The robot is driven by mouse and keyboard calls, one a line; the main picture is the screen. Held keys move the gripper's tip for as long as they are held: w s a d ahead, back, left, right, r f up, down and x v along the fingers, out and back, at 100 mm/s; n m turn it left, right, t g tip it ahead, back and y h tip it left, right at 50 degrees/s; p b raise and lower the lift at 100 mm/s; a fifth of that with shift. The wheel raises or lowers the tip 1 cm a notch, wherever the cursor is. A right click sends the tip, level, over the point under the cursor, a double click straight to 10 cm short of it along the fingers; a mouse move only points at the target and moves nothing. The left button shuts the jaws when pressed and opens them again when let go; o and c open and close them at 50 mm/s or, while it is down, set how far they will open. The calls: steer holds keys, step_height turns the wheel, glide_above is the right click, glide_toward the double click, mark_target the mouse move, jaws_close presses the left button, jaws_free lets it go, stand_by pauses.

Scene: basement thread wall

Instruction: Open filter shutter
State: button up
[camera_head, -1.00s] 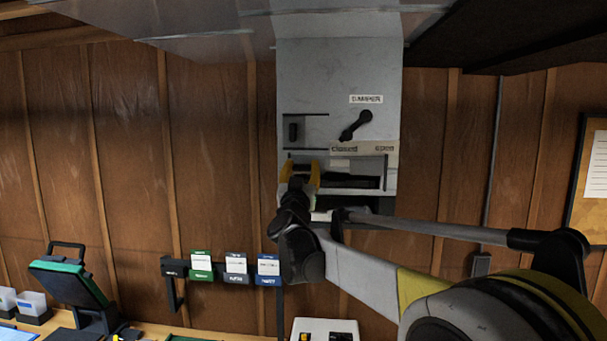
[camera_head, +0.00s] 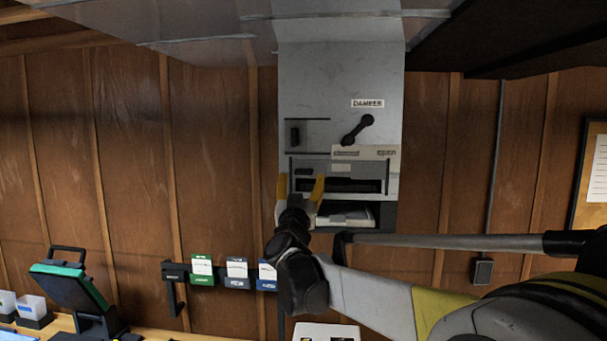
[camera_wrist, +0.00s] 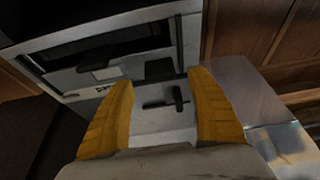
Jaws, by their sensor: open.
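The grey metal housing (camera_head: 325,85) hangs on the wood wall under a duct. On its left side a small black handle (camera_head: 293,134) stands in a recess; a black handle (camera_wrist: 178,98) on a grey face also shows between my fingers in the wrist view. Below a label strip (camera_head: 365,152) is a wide slot (camera_head: 350,185) with a dark interior and a pale tab above it. My gripper (camera_head: 301,182) is open and empty at the slot's left end, below the small handle. I cannot tell which part is the filter shutter.
A black damper lever (camera_head: 357,130) sits under a DAMPER label. A lower opening (camera_head: 345,215) holds something pale. Coloured card holders (camera_head: 236,272) hang on the wall below. A workbench with a green-topped device (camera_head: 70,285) is at lower left.

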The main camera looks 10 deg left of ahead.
steer(key=v, duration=0.7)
steer(key=shift+s, duration=0.25)
steer(key=shift+f, duration=0.15)
steer(key=s+d+f+g+b, duration=0.5)
steer(key=s+d+f+b, duration=0.4)
steer(key=f, duration=1.1)
steer(key=s+d+f+g+b, duration=0.5)
steer(key=s+d+f+b, duration=0.4)
steer(key=s+f, duration=0.6)
steer(key=s+d+f+g+b, duration=0.5)
steer(key=s+d+f+b, duration=0.5)
steer(key=f, duration=1.5)
steer(key=s+b, duration=0.3)
